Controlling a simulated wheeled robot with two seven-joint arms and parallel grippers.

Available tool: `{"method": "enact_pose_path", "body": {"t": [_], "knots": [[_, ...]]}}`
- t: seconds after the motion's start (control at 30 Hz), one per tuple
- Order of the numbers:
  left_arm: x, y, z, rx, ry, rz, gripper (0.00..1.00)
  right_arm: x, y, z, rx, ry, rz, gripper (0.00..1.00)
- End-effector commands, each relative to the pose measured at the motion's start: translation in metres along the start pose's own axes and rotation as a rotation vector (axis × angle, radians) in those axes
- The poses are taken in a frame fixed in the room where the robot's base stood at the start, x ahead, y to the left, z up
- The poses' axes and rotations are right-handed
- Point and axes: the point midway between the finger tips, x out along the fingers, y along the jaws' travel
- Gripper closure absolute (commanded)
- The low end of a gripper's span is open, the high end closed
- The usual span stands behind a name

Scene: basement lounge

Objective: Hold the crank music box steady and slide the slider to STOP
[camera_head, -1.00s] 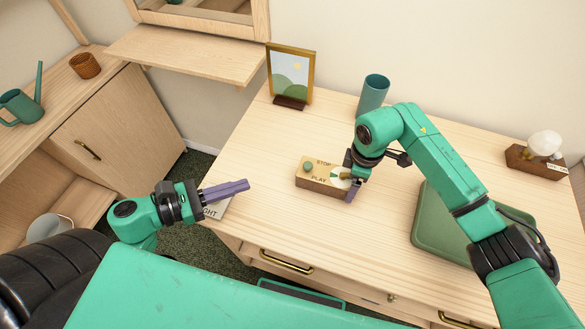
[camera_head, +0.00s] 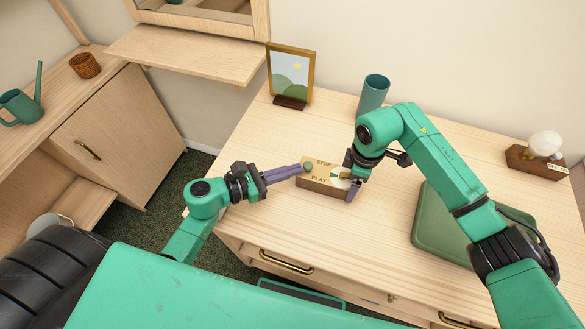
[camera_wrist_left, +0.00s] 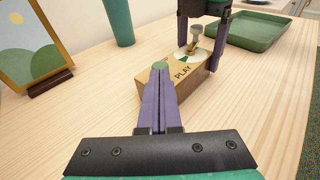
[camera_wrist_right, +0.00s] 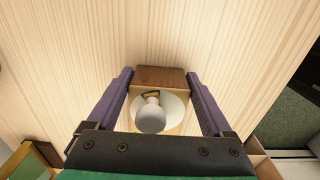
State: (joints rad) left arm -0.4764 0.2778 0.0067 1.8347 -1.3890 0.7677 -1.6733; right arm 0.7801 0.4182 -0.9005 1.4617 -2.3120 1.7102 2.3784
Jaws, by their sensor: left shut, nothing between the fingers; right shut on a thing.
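The crank music box (camera_head: 322,189) is a small wooden box on the dresser top, lettered STOP and PLAY. Its green slider knob (camera_head: 308,167) is at the left end, by the STOP lettering in the head view. The white disc and crank (camera_wrist_right: 152,113) show in the right wrist view. My right gripper (camera_head: 351,184) is shut on the box's right end, one finger on each side. My left gripper (camera_head: 302,168) is shut and empty, its tips at the knob. In the left wrist view the tips (camera_wrist_left: 160,68) overlap the knob; contact is hard to tell.
A picture frame (camera_head: 291,75) and a teal cup (camera_head: 373,93) stand behind the box. A green tray (camera_head: 430,228) lies to the right, and a bulb on a wooden base (camera_head: 537,159) is at the far right. The dresser top (camera_head: 265,150) left of the box is bare.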

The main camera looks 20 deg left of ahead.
Motion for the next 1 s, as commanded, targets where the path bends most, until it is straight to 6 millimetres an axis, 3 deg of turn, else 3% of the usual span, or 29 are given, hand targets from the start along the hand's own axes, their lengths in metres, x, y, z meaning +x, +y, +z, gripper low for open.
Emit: {"method": "enact_pose_path", "body": {"t": [0.37,0.6,1.0], "knots": [[0.005,0.001,0.000,0.000,0.000,0.001,1.00,-0.001,0.000,-0.001,0.000,0.002,0.001,0.97],[0.022,0.018,0.004,0.002,0.000,-0.001,1.00,-0.001,0.000,-0.001,-0.001,0.002,0.001,0.97],[0.022,0.018,0.004,0.000,0.000,0.001,1.00,-0.001,-0.001,-0.001,-0.005,0.003,-0.001,0.97]]}}
